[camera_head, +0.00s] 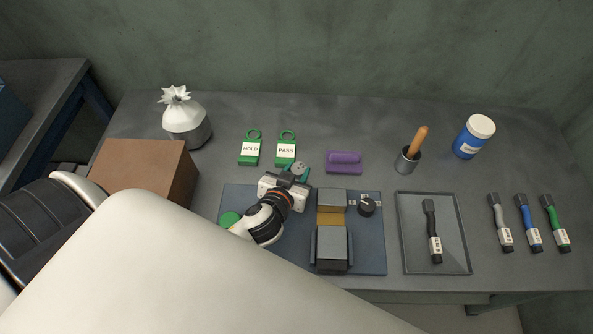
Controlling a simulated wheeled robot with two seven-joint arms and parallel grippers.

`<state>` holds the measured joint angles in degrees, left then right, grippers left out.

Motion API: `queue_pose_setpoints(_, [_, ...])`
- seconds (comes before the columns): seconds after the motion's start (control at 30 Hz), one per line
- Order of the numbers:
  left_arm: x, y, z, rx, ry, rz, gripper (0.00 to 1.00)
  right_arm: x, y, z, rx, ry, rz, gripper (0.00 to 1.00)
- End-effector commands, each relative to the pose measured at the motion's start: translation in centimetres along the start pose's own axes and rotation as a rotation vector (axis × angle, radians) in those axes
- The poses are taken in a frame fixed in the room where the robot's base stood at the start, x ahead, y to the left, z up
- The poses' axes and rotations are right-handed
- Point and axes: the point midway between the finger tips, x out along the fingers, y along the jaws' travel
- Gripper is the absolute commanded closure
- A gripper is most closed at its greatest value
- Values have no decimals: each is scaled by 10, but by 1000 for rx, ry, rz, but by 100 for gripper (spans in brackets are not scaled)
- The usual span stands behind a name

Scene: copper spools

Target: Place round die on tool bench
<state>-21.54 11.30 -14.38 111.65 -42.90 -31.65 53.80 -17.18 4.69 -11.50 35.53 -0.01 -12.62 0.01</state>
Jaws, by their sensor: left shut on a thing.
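My left gripper (296,175) reaches over the back edge of the blue base plate, near the middle of the bench. It is shut on a small grey round piece (299,167), which looks like the round die. The fingers and wrist partly hide the piece, and I cannot tell whether it touches the bench below. The tool bench (225,115) is the wide dark grey table top. My right gripper is not in view.
The blue plate (374,258) carries a grey block device (332,245), a black knob (366,206) and a green button (229,219). Green HOLD (249,152) and PASS (286,151) tags and a purple block (344,162) lie behind. A brown box (145,170) stands left; a tray (409,262) lies right.

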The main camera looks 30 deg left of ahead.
Motion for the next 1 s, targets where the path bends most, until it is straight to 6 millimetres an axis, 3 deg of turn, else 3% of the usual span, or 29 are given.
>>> queue_pose_setpoints(0.03, [-5,0,15,-2,-6,-1,100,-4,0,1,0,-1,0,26])
queue_pose_setpoints(0.2, [-18,-1,45,-2,-6,-2,100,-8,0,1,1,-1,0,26])
queue_pose_setpoints(0.57, [-27,-1,72,0,-6,0,100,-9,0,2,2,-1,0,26])
queue_pose_setpoints(0.73, [-32,-9,123,-7,-22,-19,100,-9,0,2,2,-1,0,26])
queue_pose_setpoints(0.9, [-49,-23,175,19,-16,-78,100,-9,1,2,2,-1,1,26])
queue_pose_setpoints(1.0, [-58,-29,190,39,-7,-108,100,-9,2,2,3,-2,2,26])
